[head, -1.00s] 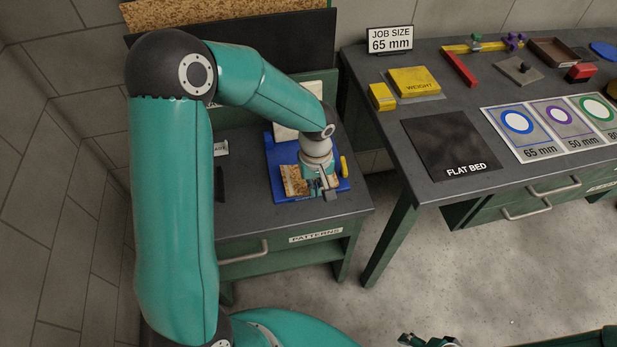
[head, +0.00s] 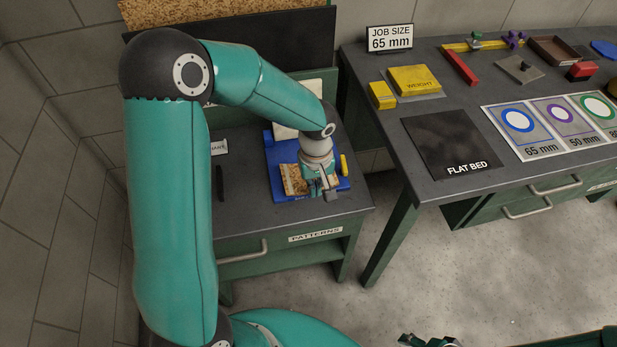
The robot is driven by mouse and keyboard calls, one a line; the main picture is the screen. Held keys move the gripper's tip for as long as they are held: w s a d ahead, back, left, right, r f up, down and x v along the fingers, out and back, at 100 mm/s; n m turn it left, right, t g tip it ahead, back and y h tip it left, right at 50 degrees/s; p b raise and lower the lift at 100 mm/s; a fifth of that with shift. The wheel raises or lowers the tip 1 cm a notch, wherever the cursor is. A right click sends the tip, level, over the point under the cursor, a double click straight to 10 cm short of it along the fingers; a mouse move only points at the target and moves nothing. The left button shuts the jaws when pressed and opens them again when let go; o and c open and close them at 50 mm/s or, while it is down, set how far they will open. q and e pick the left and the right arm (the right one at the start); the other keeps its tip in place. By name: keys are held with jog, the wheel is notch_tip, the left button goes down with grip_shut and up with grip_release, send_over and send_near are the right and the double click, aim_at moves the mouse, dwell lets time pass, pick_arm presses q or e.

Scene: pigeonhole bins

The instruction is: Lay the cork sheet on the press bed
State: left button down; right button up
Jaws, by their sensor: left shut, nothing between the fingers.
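A brown speckled cork sheet (head: 293,180) shows on the blue press (head: 275,154) on the small left bench. My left gripper (head: 329,194) is over the front of the press, shut and empty, at the right of the visible cork. The gripper and wrist hide part of the cork and of the bed, so I cannot tell whether the fingertips touch the sheet or whether it lies fully flat. Only a dark part of my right gripper (head: 428,341) shows at the bottom edge; its fingers are not clear.
A pale block (head: 297,118) stands behind the press, and a yellow part (head: 344,165) is at its right. The right bench holds a black flat bed (head: 450,143), a yellow weight (head: 414,80) and a job size sign (head: 389,39) reading 65 mm. A floor gap separates the benches.

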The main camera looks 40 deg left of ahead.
pick_arm(q)
jog(key=shift+f, duration=0.15)
dwell(0.3)
jog(key=shift+f+b, duration=0.95)
jog(key=shift+b, duration=0.25)
jog(key=shift+f, duration=0.1)
jog(key=shift+b, duration=0.35)
jog(key=shift+w+a, duration=0.1)
dwell(0.4)
jog(key=shift+w+a+p, duration=0.3)
jog(key=shift+w+a, duration=0.8)
jog(key=shift+a, duration=0.3)
jog(key=shift+s+d+b, duration=0.1)
jog(key=shift+d+b, duration=0.05)
jog(key=shift+b, duration=0.15)
jog(key=shift+s+d, duration=0.15)
jog(key=shift+d, duration=0.05)
